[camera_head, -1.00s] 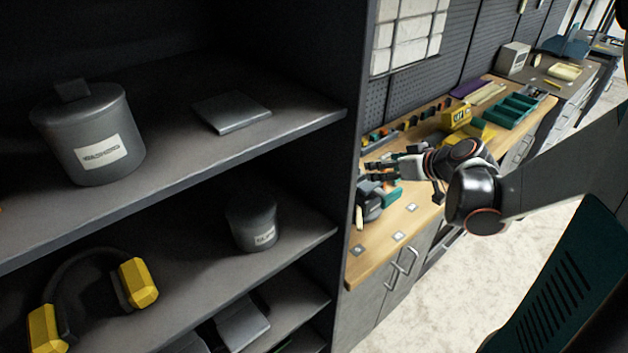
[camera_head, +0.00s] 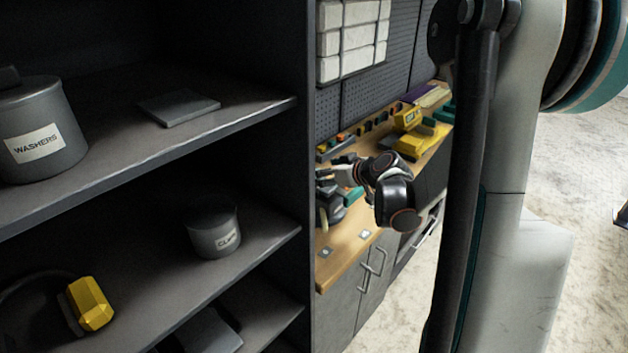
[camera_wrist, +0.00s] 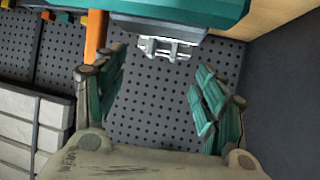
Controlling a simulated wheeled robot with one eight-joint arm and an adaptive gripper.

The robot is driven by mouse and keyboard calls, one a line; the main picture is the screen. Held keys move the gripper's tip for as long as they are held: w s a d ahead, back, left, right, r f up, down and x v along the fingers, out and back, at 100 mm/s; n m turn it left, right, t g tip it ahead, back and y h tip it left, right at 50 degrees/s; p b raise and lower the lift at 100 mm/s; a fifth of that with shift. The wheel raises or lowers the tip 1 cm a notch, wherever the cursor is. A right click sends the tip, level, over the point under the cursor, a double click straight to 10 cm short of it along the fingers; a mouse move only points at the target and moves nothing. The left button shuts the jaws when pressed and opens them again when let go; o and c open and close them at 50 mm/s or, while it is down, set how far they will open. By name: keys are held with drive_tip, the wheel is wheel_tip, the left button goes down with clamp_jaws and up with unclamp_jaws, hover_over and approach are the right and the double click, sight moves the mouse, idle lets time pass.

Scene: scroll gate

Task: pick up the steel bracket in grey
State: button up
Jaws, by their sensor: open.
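I cannot pick out the grey steel bracket for certain. A flat grey plate (camera_head: 178,107) lies on the upper shelf in the head view, and its shape does not clearly show a bracket. My gripper (camera_head: 324,174) is over the wooden bench, well to the right of that plate. In the wrist view my gripper (camera_wrist: 158,92) has its two teal-padded fingers spread, with only pegboard visible between them. Beyond the fingertips, a pale metal piece (camera_wrist: 165,47) sits below a teal body (camera_wrist: 190,10); I cannot tell what it is.
A washers canister (camera_head: 42,130) and a smaller tub (camera_head: 214,230) stand on the dark shelves, with yellow earmuffs (camera_head: 90,303) lower left. The shelf unit's upright (camera_head: 306,60) separates them from the bench. Yellow items (camera_head: 420,140) and small tools crowd the bench; its front (camera_head: 335,268) is mostly clear.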

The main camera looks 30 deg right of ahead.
drive_tip(key=b+x, duration=0.1)
drive_tip(key=x, duration=0.4)
drive_tip(key=shift+f, duration=0.1)
drive_tip(key=shift+s, duration=0.1)
drive_tip(key=shift+s, duration=0.15)
drive_tip(key=c, duration=1.5)
